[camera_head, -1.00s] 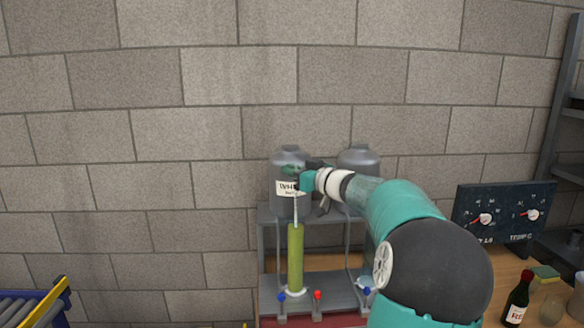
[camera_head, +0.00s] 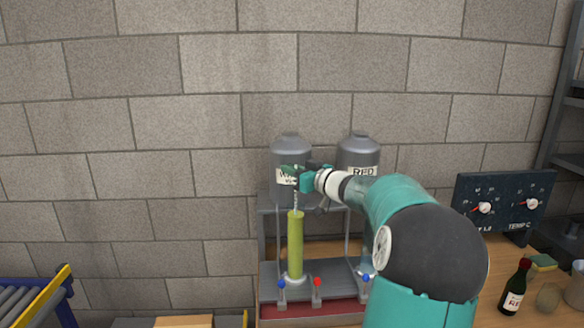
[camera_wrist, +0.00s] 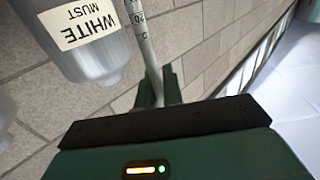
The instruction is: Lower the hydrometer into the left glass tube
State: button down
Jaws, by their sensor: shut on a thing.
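My gripper (camera_head: 292,176) is shut on the hydrometer (camera_head: 296,201), a thin pale stem hanging roughly upright below the fingers. The left glass tube (camera_head: 295,248), filled with yellow-green liquid, stands directly below it. The hydrometer's lower part meets the tube mouth in the head view; I cannot tell how far inside it is. In the wrist view the marked hydrometer stem (camera_wrist: 142,42) runs between my gripper's fingers (camera_wrist: 160,88). The tube is out of the wrist view. A second tube (camera_head: 367,262) at the right is mostly hidden by my arm.
Grey tanks labelled white must (camera_head: 291,152) and red (camera_head: 359,150) stand on a rack close behind my gripper. Blue and red taps (camera_head: 317,283) line the rack's front. A dial panel (camera_head: 504,205) and bottle (camera_head: 516,287) are at the right. A yellow-blue conveyor (camera_head: 40,297) is at lower left.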

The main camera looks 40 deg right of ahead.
jog(key=c, duration=1.5)
grip_release()
jog(key=shift+o, duration=0.2)
jog(key=s, duration=1.3)
jog(key=shift+s+d, duration=0.2)
jog(key=shift+s, duration=0.2)
